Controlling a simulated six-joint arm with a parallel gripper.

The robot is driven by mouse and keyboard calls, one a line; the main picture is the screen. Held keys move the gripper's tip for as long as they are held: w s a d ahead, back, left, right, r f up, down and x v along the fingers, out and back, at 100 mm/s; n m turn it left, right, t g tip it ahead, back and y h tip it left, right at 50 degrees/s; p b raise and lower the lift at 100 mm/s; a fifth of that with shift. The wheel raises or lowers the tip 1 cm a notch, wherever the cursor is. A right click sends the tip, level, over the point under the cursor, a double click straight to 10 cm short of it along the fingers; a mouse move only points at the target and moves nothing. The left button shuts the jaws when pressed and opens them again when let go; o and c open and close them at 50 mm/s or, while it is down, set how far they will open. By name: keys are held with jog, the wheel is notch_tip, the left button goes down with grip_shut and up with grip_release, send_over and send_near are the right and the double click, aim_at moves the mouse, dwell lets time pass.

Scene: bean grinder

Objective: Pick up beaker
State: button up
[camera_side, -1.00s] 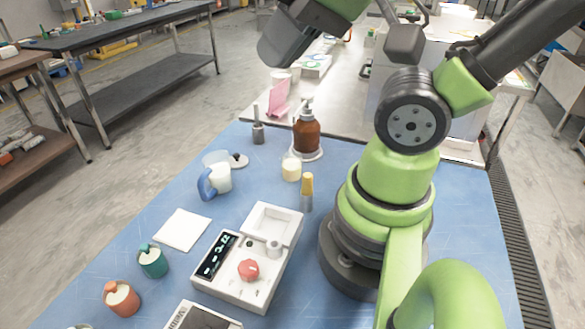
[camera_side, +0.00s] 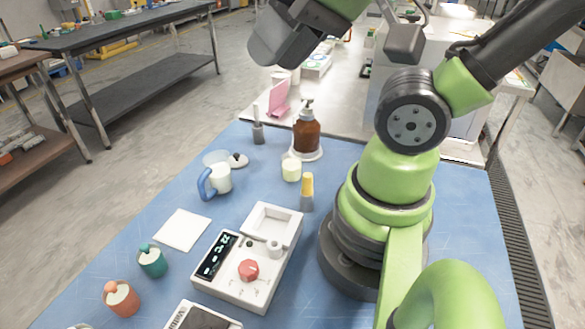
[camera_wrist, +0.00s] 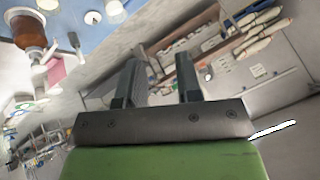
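A small clear beaker with pale cream contents (camera_side: 291,171) stands upright on the blue table, in front of the brown pump bottle (camera_side: 306,134). I take it to be the beaker. A white cup with a blue handle (camera_side: 219,180) stands to its left, with a clear rim behind it. My gripper shows in the wrist view (camera_wrist: 160,85) with its two dark fingers apart and nothing between them. In the side view, the dark end of my arm is high at the top, well above the table and apart from the beaker.
A white grinder-like device with a red knob (camera_side: 248,270) sits in front, near a yellow-topped bottle (camera_side: 307,188). A white sheet (camera_side: 182,230), a green pot (camera_side: 152,262) and an orange pot (camera_side: 122,298) lie left. A pink stand (camera_side: 278,98) is at the back.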

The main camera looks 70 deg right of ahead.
jog(key=o, duration=0.8)
jog(key=n+g+h, duration=0.5)
jog(key=n+g, duration=0.5)
jog(key=n, duration=0.2)
send_over(291, 166)
jog(key=w+a, duration=0.1)
jog(key=w, duration=0.3)
notch_tip(291, 166, down, 20)
jog(key=shift+g, duration=0.3)
jog(key=x, duration=0.5)
jog(key=shift+s+f, duration=0.15)
jog(key=shift+f, duration=0.1)
jog(key=shift+x, duration=2.9)
